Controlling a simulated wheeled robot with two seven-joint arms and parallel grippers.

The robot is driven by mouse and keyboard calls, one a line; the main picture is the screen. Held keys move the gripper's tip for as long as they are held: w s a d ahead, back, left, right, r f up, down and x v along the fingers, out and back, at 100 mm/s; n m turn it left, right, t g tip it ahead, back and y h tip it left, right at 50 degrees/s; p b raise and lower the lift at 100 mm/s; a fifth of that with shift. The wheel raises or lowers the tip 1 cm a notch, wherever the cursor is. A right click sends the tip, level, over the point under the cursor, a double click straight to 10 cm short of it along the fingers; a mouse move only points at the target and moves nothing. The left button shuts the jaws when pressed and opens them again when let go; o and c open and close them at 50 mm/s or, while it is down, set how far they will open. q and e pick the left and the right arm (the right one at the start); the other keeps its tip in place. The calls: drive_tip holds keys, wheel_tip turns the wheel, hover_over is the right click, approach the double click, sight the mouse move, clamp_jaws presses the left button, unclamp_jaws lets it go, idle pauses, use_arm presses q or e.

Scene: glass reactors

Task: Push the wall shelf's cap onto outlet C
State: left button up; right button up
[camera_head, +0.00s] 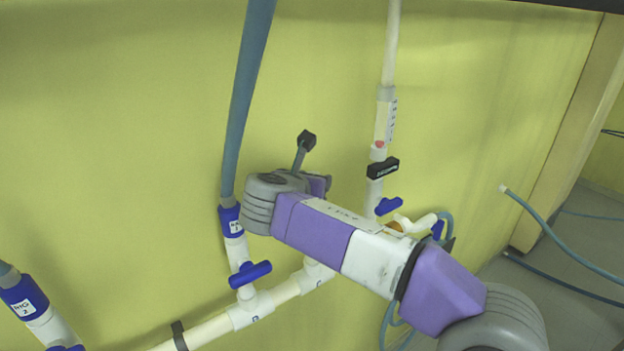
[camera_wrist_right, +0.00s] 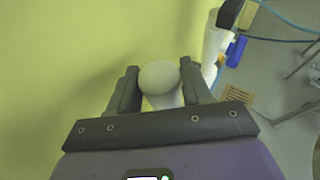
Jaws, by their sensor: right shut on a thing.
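My right gripper (camera_wrist_right: 158,68) is shut on a white, round-topped cap (camera_wrist_right: 160,78), seen end-on between its two dark fingers in the right wrist view. A paler white section shows just below the round top; I cannot tell whether it is part of the cap or a pipe behind it. Outlet C cannot be made out for certain; a white pipe fitting (camera_head: 318,273) with a small, hard-to-read letter stands just below the arm. My left gripper is not in view.
A white manifold pipe (camera_head: 208,331) runs along the yellow wall, with a blue-handled valve (camera_head: 250,273) and a blue hose (camera_head: 243,110). A white upright pipe (camera_head: 383,125) with a black tag rises behind my arm. Loose hoses (camera_head: 550,232) hang at right.

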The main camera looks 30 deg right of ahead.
drive_tip(key=shift+f, duration=0.3)
drive_tip(key=o, duration=1.1)
drive_tip(key=shift+o, duration=0.2)
drive_tip(key=v, duration=0.7)
drive_tip(key=shift+s+a+b, duration=0.15)
drive_tip(key=shift+a+b, duration=0.05)
drive_tip(key=shift+b, duration=0.1)
drive_tip(key=shift+r, duration=0.1)
